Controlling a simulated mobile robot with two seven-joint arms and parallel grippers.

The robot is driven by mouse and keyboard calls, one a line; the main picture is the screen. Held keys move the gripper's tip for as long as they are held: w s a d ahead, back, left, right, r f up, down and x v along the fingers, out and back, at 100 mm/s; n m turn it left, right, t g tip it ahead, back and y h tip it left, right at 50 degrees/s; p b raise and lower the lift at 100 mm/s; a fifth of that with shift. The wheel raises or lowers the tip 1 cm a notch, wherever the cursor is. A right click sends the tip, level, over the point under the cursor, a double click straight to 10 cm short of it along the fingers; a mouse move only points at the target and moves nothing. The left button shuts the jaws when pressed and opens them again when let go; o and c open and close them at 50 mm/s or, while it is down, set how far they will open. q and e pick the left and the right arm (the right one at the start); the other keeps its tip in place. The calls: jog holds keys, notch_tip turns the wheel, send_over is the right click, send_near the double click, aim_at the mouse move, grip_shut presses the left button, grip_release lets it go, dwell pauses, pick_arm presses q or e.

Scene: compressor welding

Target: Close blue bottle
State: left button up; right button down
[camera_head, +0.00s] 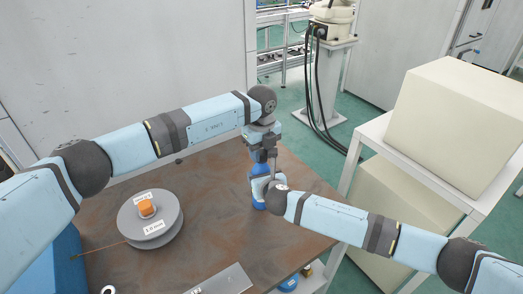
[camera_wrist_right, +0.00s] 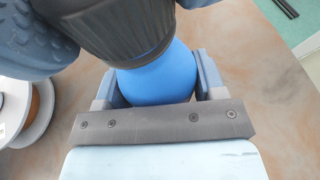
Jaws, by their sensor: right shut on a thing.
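The blue bottle (camera_head: 258,170) stands upright on the brown table near its back right. In the right wrist view its rounded blue body (camera_wrist_right: 160,78) is between my right gripper's fingers, with a black ribbed cap (camera_wrist_right: 118,28) over its top. My right gripper (camera_wrist_right: 155,88) is shut on the bottle; it also shows in the head view (camera_head: 264,187). My left gripper (camera_head: 264,153) points down directly above the bottle. Its dark textured fingers (camera_wrist_right: 40,38) are beside the cap at the top of the wrist view. Whether they press on the cap is unclear.
A grey spool (camera_head: 150,222) with an orange centre lies at the table's left. A metal plate (camera_head: 222,282) lies at the front edge. A white shelf with a large beige box (camera_head: 460,115) stands right. Mid-table (camera_head: 215,185) is clear.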

pick_arm(q)
jog(key=shift+c, duration=1.4)
jog(key=m, duration=0.3)
jog(key=o, duration=1)
jog(key=shift+r, duration=2.3)
